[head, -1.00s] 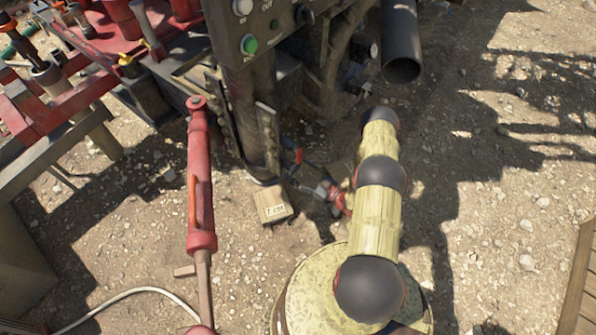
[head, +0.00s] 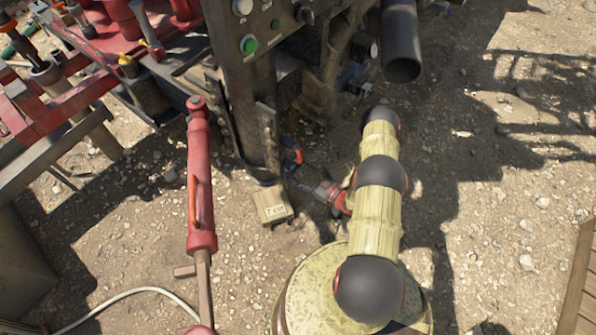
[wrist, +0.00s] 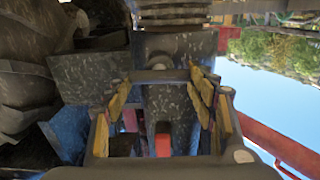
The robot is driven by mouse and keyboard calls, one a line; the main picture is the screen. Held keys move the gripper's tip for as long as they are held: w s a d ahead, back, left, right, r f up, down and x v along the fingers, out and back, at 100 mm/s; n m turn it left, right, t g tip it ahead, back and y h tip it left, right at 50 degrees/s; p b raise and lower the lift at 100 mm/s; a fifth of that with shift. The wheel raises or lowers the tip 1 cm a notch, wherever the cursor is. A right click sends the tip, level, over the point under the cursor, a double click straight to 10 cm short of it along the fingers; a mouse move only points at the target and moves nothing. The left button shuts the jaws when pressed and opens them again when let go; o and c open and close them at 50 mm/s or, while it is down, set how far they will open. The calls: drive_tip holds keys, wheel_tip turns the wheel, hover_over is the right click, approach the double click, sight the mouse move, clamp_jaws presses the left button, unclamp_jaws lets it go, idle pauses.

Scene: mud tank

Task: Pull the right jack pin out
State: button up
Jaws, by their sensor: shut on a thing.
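The right jack leg (head: 252,125) is a dark upright post standing on a wooden block (head: 272,207) in the head view. A small red-orange and dark piece (head: 294,153) beside its lower end looks like the jack pin's handle. My gripper (head: 318,188) is low beside the leg, just to the right of it. In the wrist view the yellow-padded fingers (wrist: 160,88) stand either side of a grey bar (wrist: 158,76) at their tips, which seems to be the pin. A red piece (wrist: 163,145) shows lower between them. How far the pin sits in the leg is hidden.
A red cylinder (head: 201,185) stands left of the leg. A control panel with buttons (head: 262,25) is above. A dark pipe (head: 401,45) hangs at upper right. A pale hose (head: 125,292) lies at lower left. Open gravel lies to the right.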

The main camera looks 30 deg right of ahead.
drive_tip(key=v, duration=0.5)
drive_tip(key=shift+s, duration=0.1)
drive_tip(key=o, duration=1.7)
drive_tip(key=shift+s+d, duration=0.1)
drive_tip(key=v, duration=1.2)
